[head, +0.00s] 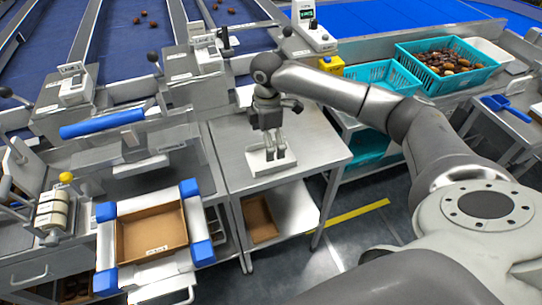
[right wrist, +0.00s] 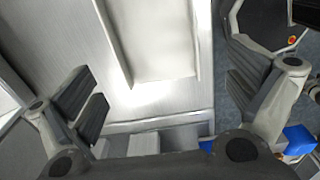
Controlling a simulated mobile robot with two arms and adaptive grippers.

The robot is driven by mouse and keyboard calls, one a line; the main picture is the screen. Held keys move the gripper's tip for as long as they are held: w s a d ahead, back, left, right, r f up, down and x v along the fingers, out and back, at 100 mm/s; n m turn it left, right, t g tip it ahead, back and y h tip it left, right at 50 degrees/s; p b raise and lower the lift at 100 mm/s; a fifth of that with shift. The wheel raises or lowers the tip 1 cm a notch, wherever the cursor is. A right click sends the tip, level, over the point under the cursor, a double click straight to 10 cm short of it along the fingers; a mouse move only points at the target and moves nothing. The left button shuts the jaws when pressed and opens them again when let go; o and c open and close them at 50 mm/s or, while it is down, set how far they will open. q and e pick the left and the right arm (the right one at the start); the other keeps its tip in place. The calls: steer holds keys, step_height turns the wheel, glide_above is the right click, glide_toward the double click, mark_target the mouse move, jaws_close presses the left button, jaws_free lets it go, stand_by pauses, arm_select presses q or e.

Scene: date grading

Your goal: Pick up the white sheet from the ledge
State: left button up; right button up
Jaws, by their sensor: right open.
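My right gripper (head: 276,157) points down over the steel side table in the head view. Its fingers are apart, and it also shows open in the right wrist view (right wrist: 168,105) with nothing between the fingers. Right below it on the table is a pale, flat piece (head: 258,168), partly hidden by the fingers. I cannot tell whether this is the white sheet or a shallow plate. In the right wrist view a pale rectangular panel with raised edges (right wrist: 155,40) lies beyond the fingertips. I cannot tell whether the fingers touch anything. My left gripper is not in view.
The steel table (head: 315,145) has bare room right of the gripper. A cardboard-coloured tray (head: 153,207) sits in a blue-cornered frame to the left. A teal crate of dates (head: 420,75) stands at the back right. Sorting lanes with levers and small boxes line the back left.

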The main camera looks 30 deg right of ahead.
mark_target(255, 155)
steer(key=shift+w+f, duration=0.1)
steer(key=shift+f, duration=0.35)
steer(key=f, duration=0.1)
steer(key=f+p, duration=0.1)
steer(key=f, duration=0.2)
steer(key=shift+w+d+f, duration=0.1)
steer(key=shift+d+f, duration=0.15)
steer(key=shift+f, duration=0.05)
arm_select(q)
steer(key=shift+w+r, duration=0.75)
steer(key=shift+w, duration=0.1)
arm_select(e)
steer(key=c, duration=0.5)
